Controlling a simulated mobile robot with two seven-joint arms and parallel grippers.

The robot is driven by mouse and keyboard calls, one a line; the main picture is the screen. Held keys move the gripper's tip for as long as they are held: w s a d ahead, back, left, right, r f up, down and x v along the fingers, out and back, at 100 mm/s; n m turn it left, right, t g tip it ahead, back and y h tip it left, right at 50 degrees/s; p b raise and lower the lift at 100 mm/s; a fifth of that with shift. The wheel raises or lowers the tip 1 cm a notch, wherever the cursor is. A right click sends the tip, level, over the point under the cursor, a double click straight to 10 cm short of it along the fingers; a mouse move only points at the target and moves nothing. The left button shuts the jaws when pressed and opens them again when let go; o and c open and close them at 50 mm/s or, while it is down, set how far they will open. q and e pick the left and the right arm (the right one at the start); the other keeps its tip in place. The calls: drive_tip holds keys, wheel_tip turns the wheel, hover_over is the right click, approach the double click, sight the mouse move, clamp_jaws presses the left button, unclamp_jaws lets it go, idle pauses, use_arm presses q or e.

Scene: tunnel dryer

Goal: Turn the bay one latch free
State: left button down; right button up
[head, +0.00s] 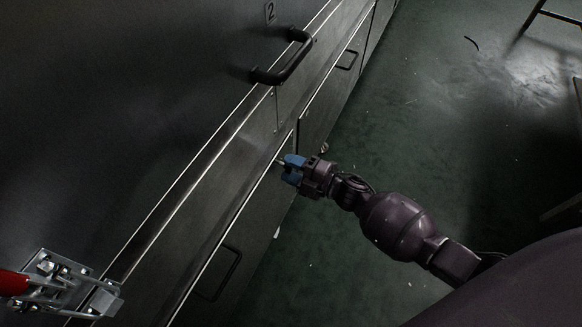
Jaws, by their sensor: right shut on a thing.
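My right gripper (287,168), with blue fingertips, is at the front of the dark cabinet, near the upper corner of a lower door (225,262). It is shut on a small metal latch (280,162), of which only a short pale tip shows beyond the fingertips; the fingers hide the rest. No label for bay one is readable here. My left gripper is not in view.
A dark lid marked 2 with a black handle (283,58) lies at upper left. A red-handled toggle clamp (62,285) sits at lower left. Another door handle (347,60) is further along the front. The green floor (420,130) beside the cabinet is mostly clear.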

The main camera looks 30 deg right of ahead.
drive_tip(key=n, duration=0.2)
drive_tip(key=shift+f+n+b, duration=0.15)
drive_tip(key=shift+n+b, duration=0.15)
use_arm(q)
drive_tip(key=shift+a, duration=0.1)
use_arm(e)
drive_tip(key=shift+n, duration=0.5)
drive_tip(key=o, duration=0.9)
use_arm(q)
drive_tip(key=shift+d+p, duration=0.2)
drive_tip(key=shift+p, duration=0.65)
use_arm(e)
drive_tip(key=v, duration=1.1)
